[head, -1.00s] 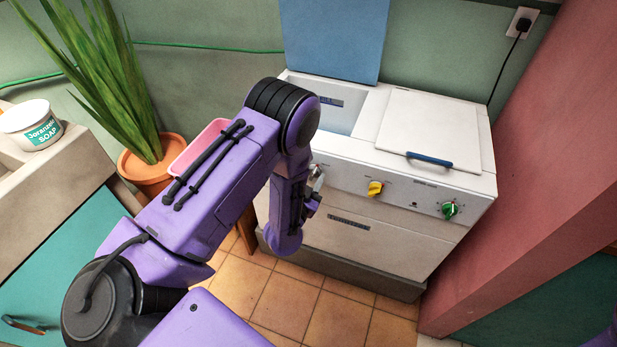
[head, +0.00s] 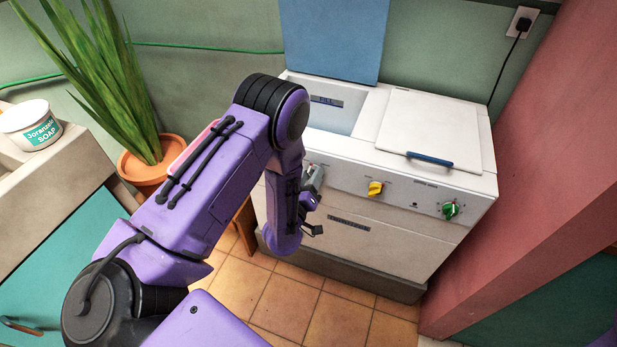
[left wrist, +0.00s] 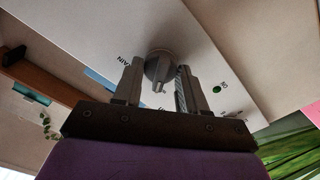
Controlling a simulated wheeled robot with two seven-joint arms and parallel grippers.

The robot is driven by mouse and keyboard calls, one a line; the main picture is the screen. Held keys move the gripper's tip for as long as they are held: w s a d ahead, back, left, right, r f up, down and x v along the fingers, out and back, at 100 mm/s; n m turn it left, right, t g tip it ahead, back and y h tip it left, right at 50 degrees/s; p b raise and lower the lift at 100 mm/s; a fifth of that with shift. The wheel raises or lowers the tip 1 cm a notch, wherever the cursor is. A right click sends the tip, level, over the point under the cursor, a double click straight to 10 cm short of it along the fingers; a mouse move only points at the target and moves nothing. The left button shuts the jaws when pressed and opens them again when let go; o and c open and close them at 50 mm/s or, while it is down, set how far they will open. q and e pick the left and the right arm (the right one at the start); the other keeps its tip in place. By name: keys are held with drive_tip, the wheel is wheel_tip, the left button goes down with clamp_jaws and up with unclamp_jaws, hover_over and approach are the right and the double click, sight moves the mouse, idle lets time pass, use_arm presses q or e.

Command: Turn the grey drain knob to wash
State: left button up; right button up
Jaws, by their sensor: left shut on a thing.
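The grey drain knob (left wrist: 160,67) sits on the white front panel of the washing machine (head: 370,215), between my left gripper's two fingers in the left wrist view. My left gripper (left wrist: 159,88) is shut on the knob, one finger on each side. The knob's narrow pointer faces the gripper palm. Printed letters and a green dot show on the panel around it, only partly readable. In the head view, my left gripper (head: 314,178) is at the left of the front panel, and the knob is hidden behind it. My right gripper is not in view.
A yellow knob (head: 375,188) and a green knob (head: 450,210) sit farther right on the panel. The blue lid (head: 335,40) stands raised; the white lid (head: 435,130) is down. A potted plant (head: 145,165) and soap tub (head: 30,125) are left. A pink wall (head: 540,170) is right.

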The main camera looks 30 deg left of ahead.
use_arm(q)
drive_tip(key=shift+w+a+r+n, duration=0.1)
drive_tip(key=shift+a+r+n, duration=0.1)
drive_tip(key=shift+n, duration=0.9)
drive_tip(key=o, duration=1)
drive_tip(key=shift+o, duration=0.2)
drive_tip(key=shift+f, duration=0.1)
drive_tip(key=shift+d, duration=0.1)
drive_tip(key=b+v, duration=0.2)
drive_tip(key=v, duration=0.8)
drive_tip(key=shift+s, duration=0.35)
